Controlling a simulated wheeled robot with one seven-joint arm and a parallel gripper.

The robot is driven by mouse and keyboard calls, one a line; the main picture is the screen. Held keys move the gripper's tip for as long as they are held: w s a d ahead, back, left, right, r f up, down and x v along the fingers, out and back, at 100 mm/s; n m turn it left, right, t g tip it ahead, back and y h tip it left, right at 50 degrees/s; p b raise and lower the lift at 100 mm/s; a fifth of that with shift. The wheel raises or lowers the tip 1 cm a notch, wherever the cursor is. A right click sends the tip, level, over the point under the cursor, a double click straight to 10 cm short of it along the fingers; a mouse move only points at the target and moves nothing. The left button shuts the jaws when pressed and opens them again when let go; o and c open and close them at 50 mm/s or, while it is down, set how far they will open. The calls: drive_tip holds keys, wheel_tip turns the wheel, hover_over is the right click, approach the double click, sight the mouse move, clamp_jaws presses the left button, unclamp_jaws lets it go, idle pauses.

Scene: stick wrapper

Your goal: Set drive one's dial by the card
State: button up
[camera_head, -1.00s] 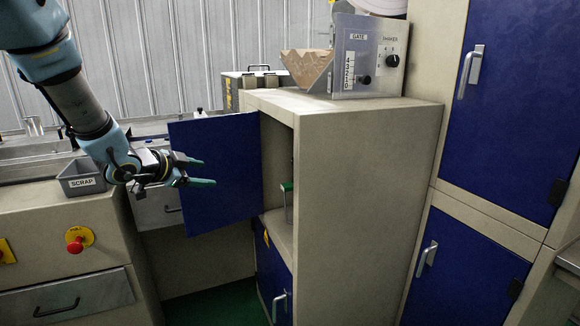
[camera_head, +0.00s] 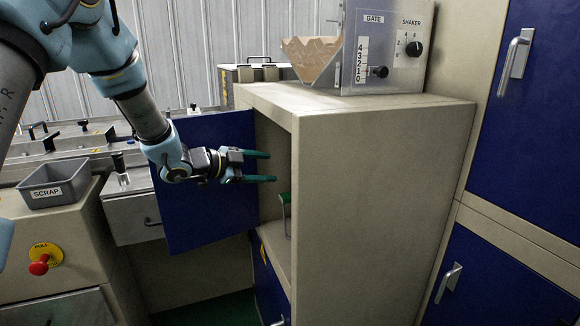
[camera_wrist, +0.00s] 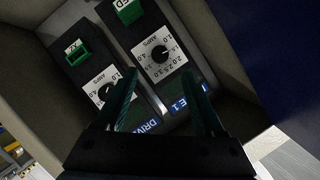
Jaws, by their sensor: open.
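In the wrist view, two drive panels show upside down inside the cabinet. The right one's label ends in "E 1"; its black dial (camera_wrist: 159,53) sits on a white AMPS scale. The left panel's dial (camera_wrist: 106,92) is partly behind a finger. My gripper (camera_wrist: 163,77) is open and empty, its fingertips in front of the panels and the drive one dial just ahead, between and beyond them. In the head view my gripper (camera_head: 272,167) is at the cabinet opening, fingers pointing in. The dials are hidden there. I see no card.
The blue cabinet door (camera_head: 205,190) stands open behind my gripper. The cabinet side wall (camera_head: 380,200) is close on the right. A green-topped part (camera_head: 285,198) shows inside the opening. A gate and shaker box (camera_head: 385,50) stands on top; a SCRAP bin (camera_head: 60,185) is at left.

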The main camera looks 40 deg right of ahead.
drive_tip(key=p+x, duration=0.1)
drive_tip(key=x, duration=0.7)
drive_tip(key=shift+d+f+p, duration=0.1)
drive_tip(key=shift+d+p, duration=0.2)
drive_tip(key=shift+d, duration=0.05)
drive_tip(key=shift+c, duration=0.3)
clamp_jaws()
